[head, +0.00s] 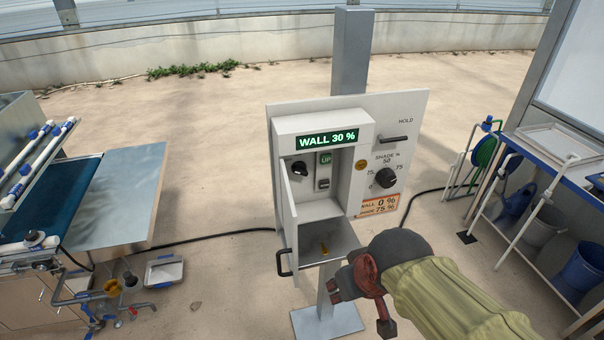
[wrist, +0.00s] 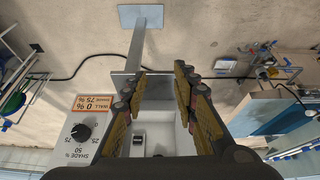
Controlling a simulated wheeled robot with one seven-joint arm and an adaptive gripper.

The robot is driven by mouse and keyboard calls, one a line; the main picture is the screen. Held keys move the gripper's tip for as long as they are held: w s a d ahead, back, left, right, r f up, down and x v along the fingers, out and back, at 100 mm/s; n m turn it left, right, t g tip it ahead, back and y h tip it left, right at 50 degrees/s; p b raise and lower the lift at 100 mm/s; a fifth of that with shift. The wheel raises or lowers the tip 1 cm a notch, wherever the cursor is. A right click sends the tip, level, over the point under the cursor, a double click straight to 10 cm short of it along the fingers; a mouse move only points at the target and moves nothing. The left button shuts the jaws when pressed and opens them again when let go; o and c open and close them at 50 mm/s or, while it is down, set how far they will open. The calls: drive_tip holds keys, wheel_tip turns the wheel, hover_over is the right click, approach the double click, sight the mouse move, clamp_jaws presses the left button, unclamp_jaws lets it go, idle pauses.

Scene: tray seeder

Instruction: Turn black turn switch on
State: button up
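A control box (head: 350,110) on a post has its door (head: 288,215) swung open to the left. Inside, a black turn switch (head: 299,168) sits on the left of the back panel; its marked position is too small to read. Beside it is a rocker switch (head: 323,184) under a green "UP" label (head: 326,158). My gripper (head: 358,299) is below and in front of the box, apart from the switch. In the wrist view, which is upside down, my gripper (wrist: 158,78) is open and empty, with its fingers apart over the box interior.
A green display (head: 328,138) reads "WALL 30 %". Right of the opening are a black shade dial (head: 386,177), a HOLD lever (head: 396,139) and an orange-edged label (head: 379,204). A conveyor bench (head: 130,190) stands left, a shelf rack (head: 550,160) right.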

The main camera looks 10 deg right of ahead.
drive_tip(key=w+f+n+t+p, duration=0.25)
drive_tip(key=w+f, duration=0.45)
drive_tip(key=w, duration=0.5)
drive_tip(key=n+t, duration=0.9)
drive_tip(key=t, duration=0.2)
approach(300, 173)
drive_tip(key=w, duration=0.8)
drive_tip(key=shift+w+r, duration=0.1)
drive_tip(key=shift+w, duration=0.1)
drive_tip(key=shift+c, duration=0.8)
clamp_jaws()
